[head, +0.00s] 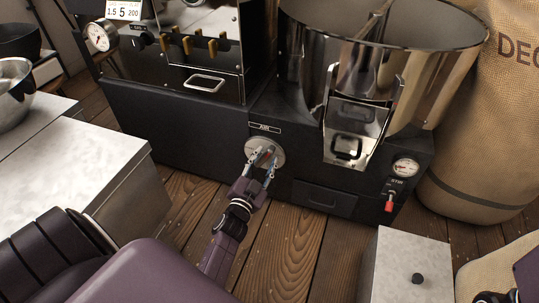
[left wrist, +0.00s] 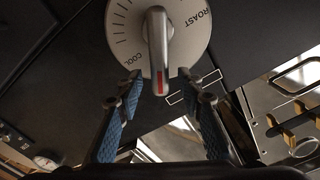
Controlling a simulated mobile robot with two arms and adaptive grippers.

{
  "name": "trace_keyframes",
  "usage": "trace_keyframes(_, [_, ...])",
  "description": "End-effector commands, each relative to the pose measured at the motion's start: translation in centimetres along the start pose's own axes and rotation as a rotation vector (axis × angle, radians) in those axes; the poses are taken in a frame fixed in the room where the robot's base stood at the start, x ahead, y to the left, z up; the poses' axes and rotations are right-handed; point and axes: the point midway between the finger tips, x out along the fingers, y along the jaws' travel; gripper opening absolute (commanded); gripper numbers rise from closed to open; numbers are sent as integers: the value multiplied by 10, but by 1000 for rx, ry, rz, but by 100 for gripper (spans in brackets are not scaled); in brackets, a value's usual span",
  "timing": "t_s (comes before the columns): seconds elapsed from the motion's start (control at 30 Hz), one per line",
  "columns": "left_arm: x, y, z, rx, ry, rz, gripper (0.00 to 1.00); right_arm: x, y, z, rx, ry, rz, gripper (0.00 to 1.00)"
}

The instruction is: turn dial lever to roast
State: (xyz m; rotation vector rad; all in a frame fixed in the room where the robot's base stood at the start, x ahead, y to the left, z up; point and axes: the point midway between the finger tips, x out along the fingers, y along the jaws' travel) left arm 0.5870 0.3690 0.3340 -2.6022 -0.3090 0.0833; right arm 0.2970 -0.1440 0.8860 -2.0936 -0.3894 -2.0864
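The round pale dial (head: 252,144) is on the black front of the roaster, under an "AIR" label. It shows large in the left wrist view (left wrist: 122,28), with "COOL" at its lower left and "ROAST" at its upper right. Its grey lever (left wrist: 157,40) has a red mark at the end, which points down in that view, nearer COOL. My left gripper (head: 263,163) is at the dial. In the wrist view its two fingertips (left wrist: 162,80) stand apart, one on each side of the lever's end, with gaps visible. Only a dark bit of my right arm shows at the bottom right corner.
A steel cooling drum (head: 455,80) and chute (head: 350,135) stand right of the dial. A gauge (head: 405,167) and a red-handled switch (head: 389,205) are at lower right. A pale counter (head: 75,175) is at left, a burlap sack (head: 490,130) at right.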

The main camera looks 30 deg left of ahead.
Motion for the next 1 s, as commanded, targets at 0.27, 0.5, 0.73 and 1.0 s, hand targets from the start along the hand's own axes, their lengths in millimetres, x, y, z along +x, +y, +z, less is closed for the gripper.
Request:
trace_keyframes(0.27, [29, 0, 0, 1, 1, 0, 35, 4, -2, -4, -5, 34, -13, 0])
trace_keyframes(0.5, [31, 0, 0, 0, 0, 1, 35, 6, -2, -4, -5, 36, -14, 0])
trace_keyframes(0.73, [30, 0, 0, 0, 0, 1, 14, 6, -2, -4, -5, 37, -15, 0])
trace_keyframes(1.0, [30, 0, 0, 0, 0, 1, 0, 6, -2, -4, -5, 37, -14, 0])
